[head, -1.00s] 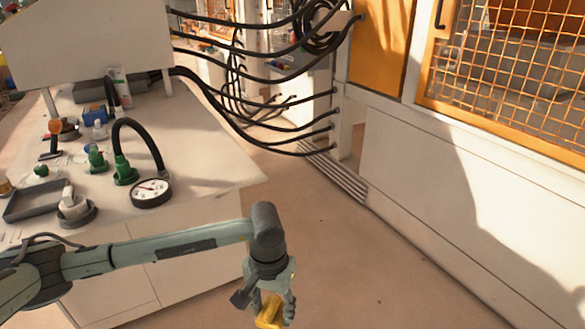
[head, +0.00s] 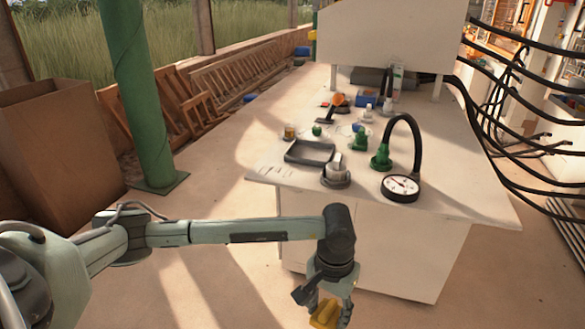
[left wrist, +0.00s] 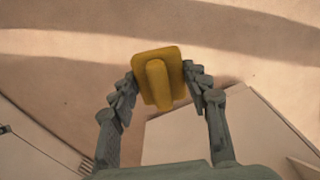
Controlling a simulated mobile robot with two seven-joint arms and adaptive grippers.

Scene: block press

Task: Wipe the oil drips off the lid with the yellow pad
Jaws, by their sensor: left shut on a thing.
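My left gripper (head: 326,302) is shut on the yellow pad (head: 323,315). In the head view it hangs low at the bottom, in front of the white bench. In the left wrist view the pad (left wrist: 158,75) sits between the two fingertips of the gripper (left wrist: 158,82), held by a raised ridge, with floor behind it. I cannot make out a lid or oil drips in these frames. My right gripper is not in view.
A white bench (head: 262,172) bears a round gauge (head: 400,187), a black hose, a dark tray (head: 310,152) and small bottles. A green post (head: 140,100) and a brown box (head: 55,150) stand at left. Black cables hang at right. The floor before the bench is clear.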

